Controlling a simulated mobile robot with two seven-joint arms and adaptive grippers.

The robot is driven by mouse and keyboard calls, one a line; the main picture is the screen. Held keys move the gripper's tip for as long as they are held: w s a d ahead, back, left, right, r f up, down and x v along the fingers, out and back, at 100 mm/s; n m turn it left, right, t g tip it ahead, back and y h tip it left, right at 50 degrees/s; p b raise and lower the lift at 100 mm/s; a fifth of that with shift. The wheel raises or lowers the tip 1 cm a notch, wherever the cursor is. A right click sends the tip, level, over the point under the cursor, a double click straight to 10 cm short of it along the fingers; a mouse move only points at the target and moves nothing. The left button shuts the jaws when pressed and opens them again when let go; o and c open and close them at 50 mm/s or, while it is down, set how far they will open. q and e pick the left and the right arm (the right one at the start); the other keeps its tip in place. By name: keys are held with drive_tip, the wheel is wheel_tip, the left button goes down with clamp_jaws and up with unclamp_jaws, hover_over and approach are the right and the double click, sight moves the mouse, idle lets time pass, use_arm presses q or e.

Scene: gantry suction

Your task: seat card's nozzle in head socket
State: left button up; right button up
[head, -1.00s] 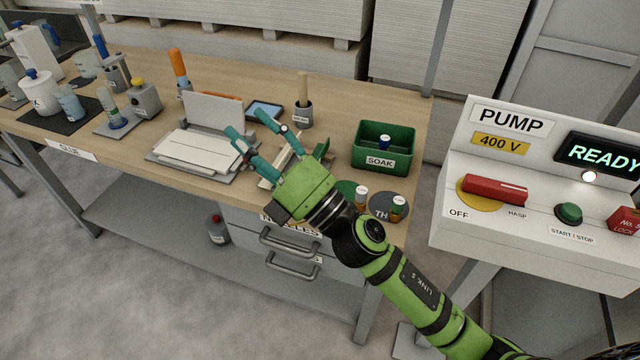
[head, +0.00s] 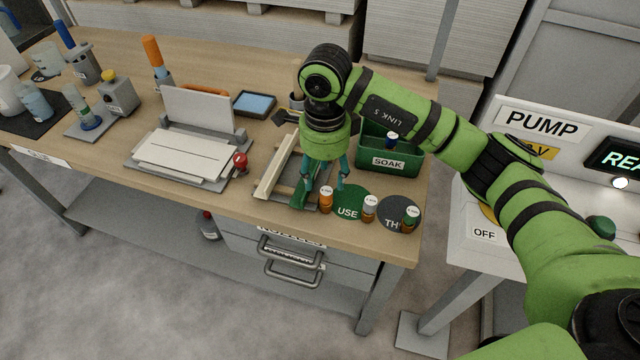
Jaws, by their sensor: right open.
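My right gripper (head: 325,189) points down over the table, open, with its teal fingers apart. An orange nozzle-like piece with a white top (head: 326,201) stands just in front of the fingers; I cannot tell whether they touch it. A second white-topped piece (head: 370,209) stands at the right edge of the green USE disc (head: 347,211). I cannot identify the head socket. My left gripper is out of view.
A frame with cream rails (head: 272,168) lies left of my gripper, partly hidden. A red knob (head: 240,161) stands beside the sheets. The green SOAK tub (head: 388,169) holds a blue piece, close behind my arm. The pump console (head: 542,123) is at right.

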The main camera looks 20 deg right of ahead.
sight(327, 193)
drive_tip(key=shift+s+f+p, duration=0.5)
drive_tip(key=shift+s+f, duration=0.05)
drive_tip(key=shift+s, duration=0.05)
drive_tip(key=shift+s+f+p, duration=0.2)
drive_tip(key=shift+f+p, duration=0.25)
drive_tip(key=shift+f, duration=0.1)
drive_tip(key=shift+s+f+p, duration=0.15)
drive_tip(key=shift+f+p, duration=0.25)
drive_tip(key=shift+f, duration=0.1)
drive_tip(key=shift+w+f, duration=0.2)
drive_tip(key=shift+f, duration=0.4)
drive_tip(key=shift+w+f, duration=0.15)
drive_tip(key=shift+f, duration=0.65)
drive_tip(key=shift+s+r, duration=0.1)
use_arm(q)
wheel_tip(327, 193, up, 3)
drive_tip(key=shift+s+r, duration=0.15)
use_arm(e)
clamp_jaws()
